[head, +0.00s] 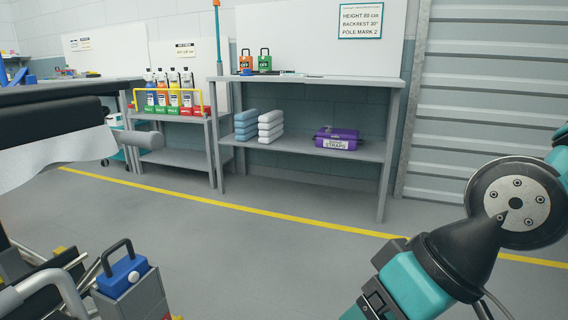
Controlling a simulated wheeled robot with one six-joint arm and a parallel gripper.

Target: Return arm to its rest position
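My arm (440,265) shows at the lower right of the head view, in teal and black. It is bent at a round joint with a bolted metal disc, and one link runs down to the bottom edge. Another teal part leaves the picture at the right edge. My gripper is outside the view, so its fingers and anything in them are hidden. The visible part of the arm touches nothing that I can see.
A grey shelf bench (310,82) holds folded towels (270,126) and a purple straps case (337,138). A bottle rack (170,98) stands left of it. A padded table (50,115) and a blue-topped box (123,276) are nearer left. Floor between is clear, crossed by a yellow line (240,207).

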